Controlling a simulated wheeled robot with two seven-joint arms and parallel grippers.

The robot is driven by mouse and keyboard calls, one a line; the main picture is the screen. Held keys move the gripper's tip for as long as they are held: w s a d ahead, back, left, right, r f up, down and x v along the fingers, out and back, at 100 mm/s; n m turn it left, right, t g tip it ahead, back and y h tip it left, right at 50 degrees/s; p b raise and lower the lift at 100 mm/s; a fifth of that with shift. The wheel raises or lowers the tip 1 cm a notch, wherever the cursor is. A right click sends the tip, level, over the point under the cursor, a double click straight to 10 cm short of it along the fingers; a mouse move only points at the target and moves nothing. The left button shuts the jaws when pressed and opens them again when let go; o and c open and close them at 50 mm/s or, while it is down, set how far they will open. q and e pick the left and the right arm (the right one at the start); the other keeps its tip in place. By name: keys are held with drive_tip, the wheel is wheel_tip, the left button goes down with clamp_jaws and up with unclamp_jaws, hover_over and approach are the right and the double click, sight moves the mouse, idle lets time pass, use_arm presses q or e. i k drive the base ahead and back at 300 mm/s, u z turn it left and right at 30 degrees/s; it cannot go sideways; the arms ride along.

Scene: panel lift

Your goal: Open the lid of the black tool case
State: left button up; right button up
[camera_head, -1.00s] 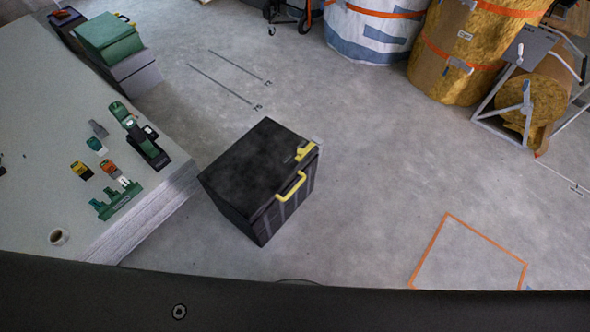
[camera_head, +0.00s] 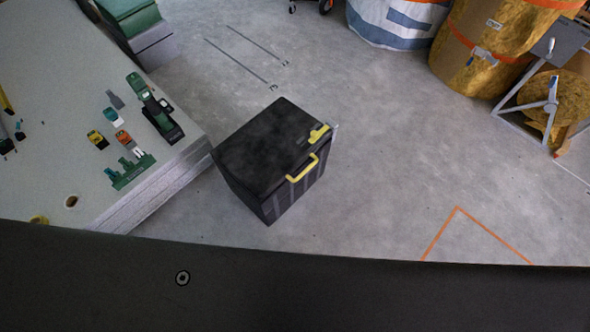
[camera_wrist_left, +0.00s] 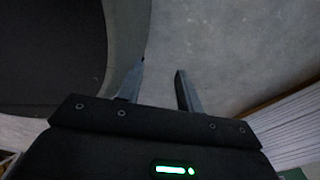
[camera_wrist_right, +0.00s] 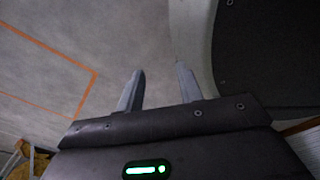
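The black tool case (camera_head: 262,148) stands on the concrete floor in the middle of the head view, with its lid shut. A yellow handle (camera_head: 303,168) and a yellow latch (camera_head: 318,134) are on its right-hand side. Neither gripper shows in the head view. In the left wrist view my left gripper (camera_wrist_left: 160,78) has its two fingers apart, with bare floor between them. In the right wrist view my right gripper (camera_wrist_right: 158,80) also has its fingers apart and empty. The case shows in neither wrist view.
A stack of pale panels (camera_head: 60,150) with tools and small parts stands close to the case on the left. Wrapped rolls (camera_head: 480,50) and a metal stand (camera_head: 540,105) are at the back right. Floor right of the case is free, with an orange line (camera_head: 440,235).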

sight(264, 152)
drive_tip(key=u, duration=0.9)
drive_tip(key=k, duration=1.05)
drive_tip(key=z, duration=1.55)
drive_tip(key=i, duration=0.5)
drive_tip(key=z, duration=0.1)
